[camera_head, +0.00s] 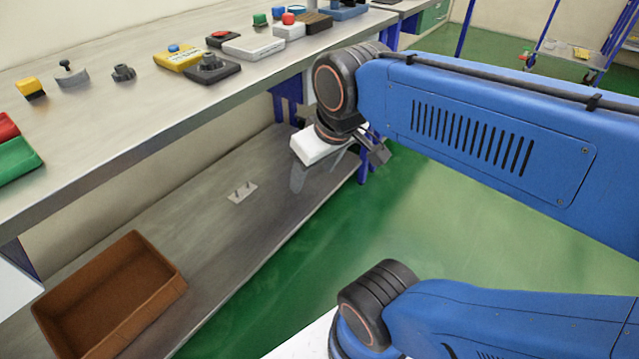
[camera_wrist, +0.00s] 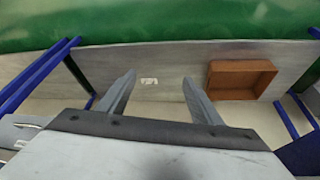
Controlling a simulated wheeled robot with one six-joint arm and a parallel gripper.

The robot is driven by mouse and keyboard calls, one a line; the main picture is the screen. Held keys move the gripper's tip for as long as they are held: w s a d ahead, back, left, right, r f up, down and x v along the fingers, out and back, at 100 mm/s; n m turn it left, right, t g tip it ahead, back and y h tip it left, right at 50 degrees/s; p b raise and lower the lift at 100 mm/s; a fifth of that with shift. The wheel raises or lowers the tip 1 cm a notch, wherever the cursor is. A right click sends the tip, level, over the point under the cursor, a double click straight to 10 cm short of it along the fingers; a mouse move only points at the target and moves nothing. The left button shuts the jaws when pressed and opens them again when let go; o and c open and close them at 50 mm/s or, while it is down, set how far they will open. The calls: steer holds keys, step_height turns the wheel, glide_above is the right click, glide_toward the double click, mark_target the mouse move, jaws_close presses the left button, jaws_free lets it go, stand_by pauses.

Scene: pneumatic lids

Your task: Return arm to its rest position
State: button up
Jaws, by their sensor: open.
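My gripper (camera_head: 312,172) hangs from my blue arm in the head view, in front of the workbench's edge and above the lower shelf. In the wrist view my gripper (camera_wrist: 158,84) shows two grey fingers spread apart with nothing between them. It is open and empty, touching nothing that I can see. My arm is bent, with its wrist and the white gripper body reaching toward the bench.
The upper bench (camera_head: 130,115) carries several buttons and boxes, including a yellow box (camera_head: 178,58). On the lower shelf (camera_head: 205,215) are a brown crate (camera_head: 160,300) and a small plate with pegs (camera_head: 242,192). The green floor (camera_head: 450,220) is clear.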

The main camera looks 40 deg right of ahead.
steer(key=f, duration=0.1)
steer(key=s+f+m, duration=0.1)
steer(key=shift+s+d+f, duration=0.1)
steer(key=shift+s+f, duration=0.2)
